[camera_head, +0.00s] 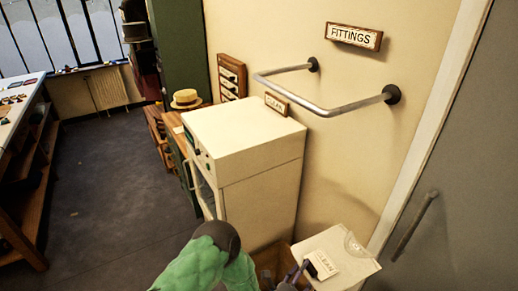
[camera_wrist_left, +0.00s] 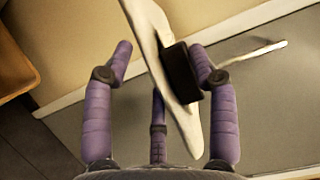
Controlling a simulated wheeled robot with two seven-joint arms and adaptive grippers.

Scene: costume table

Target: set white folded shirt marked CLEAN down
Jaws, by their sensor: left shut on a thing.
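The white folded shirt marked CLEAN (camera_head: 343,249) is at the bottom right of the head view, with its label facing up and a black piece at its near left edge. In the left wrist view the shirt (camera_wrist_left: 186,118) shows nearly edge-on, tilted, between the fingers of my left gripper (camera_wrist_left: 162,62). The black piece (camera_wrist_left: 180,73) lies against the right finger. The gripper is shut on the shirt. My right gripper is not in view.
A wooden box (camera_head: 268,260) is left of the shirt, below the white cabinet (camera_head: 262,185). A metal rail (camera_head: 325,108) and a FITTINGS sign (camera_head: 354,37) are on the wall. A grey door (camera_head: 455,200) with a handle is at right. The dark floor (camera_head: 105,185) at left is clear.

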